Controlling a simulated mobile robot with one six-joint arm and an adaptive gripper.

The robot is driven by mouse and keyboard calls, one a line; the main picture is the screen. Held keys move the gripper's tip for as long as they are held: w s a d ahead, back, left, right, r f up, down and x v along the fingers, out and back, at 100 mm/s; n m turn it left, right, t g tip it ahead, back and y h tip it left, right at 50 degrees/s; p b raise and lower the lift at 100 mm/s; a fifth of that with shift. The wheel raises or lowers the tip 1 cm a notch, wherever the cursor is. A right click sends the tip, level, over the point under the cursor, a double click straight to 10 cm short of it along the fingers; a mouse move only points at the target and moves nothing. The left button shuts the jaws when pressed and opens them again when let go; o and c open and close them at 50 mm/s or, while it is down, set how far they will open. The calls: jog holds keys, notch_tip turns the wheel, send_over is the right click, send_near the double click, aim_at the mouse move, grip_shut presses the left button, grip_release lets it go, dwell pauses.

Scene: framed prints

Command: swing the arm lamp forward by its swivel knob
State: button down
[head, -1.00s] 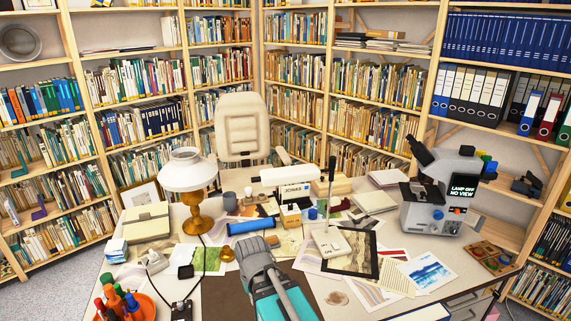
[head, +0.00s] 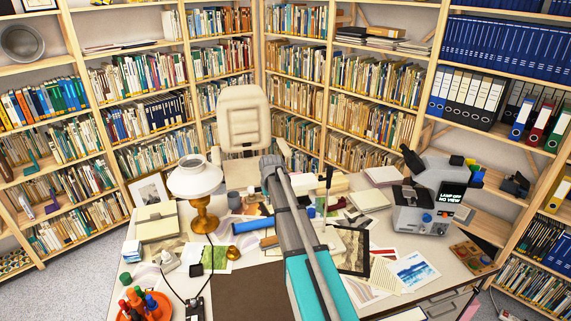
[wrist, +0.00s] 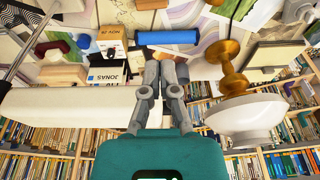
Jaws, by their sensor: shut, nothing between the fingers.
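The arm lamp stands at the desk's middle. Its thin post (head: 327,192) has a dark, thicker top, which may be the swivel knob; it is too small to tell. Its long white shade (head: 306,183) is partly hidden behind my arm, and shows as a big white bar (wrist: 75,106) at left in the wrist view. My gripper (head: 270,163) is raised over the desk, left of the post, apart from it in the picture. In the wrist view its fingers (wrist: 165,56) are shut and empty, between the white shade and the brass lamp.
A brass lamp with a white shade (head: 196,178) stands left of my arm. A microscope (head: 425,207) with a "LAMP OFF NO VIEW" screen stands at right. A blue cylinder (wrist: 166,37), papers and boxes lie below. A chair (head: 244,118) and bookshelves stand behind.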

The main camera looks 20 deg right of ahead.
jog(key=w+d+r+t+p, duration=0.1)
jog(key=w+d+r+p, duration=0.7)
jog(key=w+d+r, duration=0.2)
jog(key=w+d, duration=0.2)
jog(key=w, duration=0.1)
jog(key=shift+w+d+r+m, duration=0.15)
jog(key=shift+d+r+m, duration=0.1)
jog(key=shift+d+m, duration=0.05)
jog(key=shift+f, duration=0.2)
notch_tip(320, 180, down, 9)
jog(key=b, duration=0.9)
jog(key=shift+s, duration=0.4)
